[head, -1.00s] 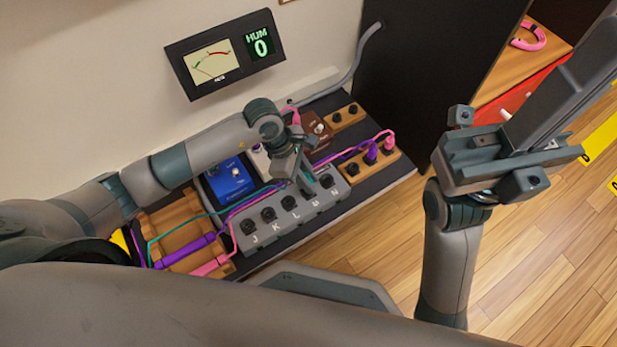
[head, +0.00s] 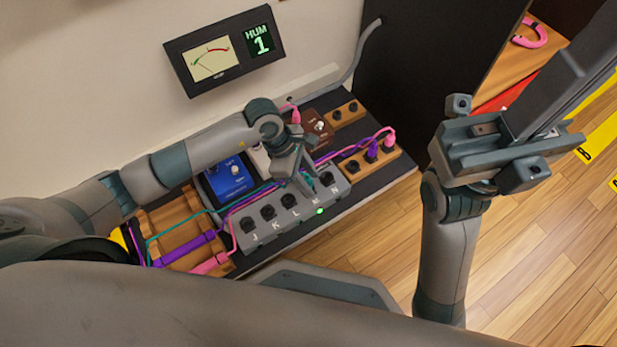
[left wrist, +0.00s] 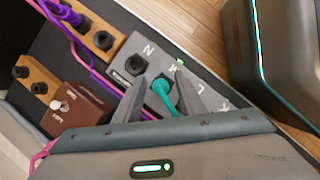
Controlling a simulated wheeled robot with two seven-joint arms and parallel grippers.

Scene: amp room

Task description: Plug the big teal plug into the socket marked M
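The big teal plug (left wrist: 160,87) sits upright in the socket marked M in the left wrist view, with its teal cable trailing from it. The socket's dark ring shows around it. The M socket is on a grey strip (head: 262,233) with sockets J to N; a green light (head: 320,211) glows by M. My left gripper (head: 308,187) is over M. In the left wrist view its fingers (left wrist: 162,82) stand apart on either side of the plug, with gaps visible. In the head view the gripper hides most of the plug. My right gripper (head: 510,158) is away over the floor; its fingers are unclear.
A wooden block (head: 352,167) holds purple and pink plugs on the right. A blue pedal (head: 230,178) and brown pedal (head: 318,128) stand behind the strip. A wooden cable rack (head: 165,217) is at left. A wall meter (head: 258,42) reads HUM 1.

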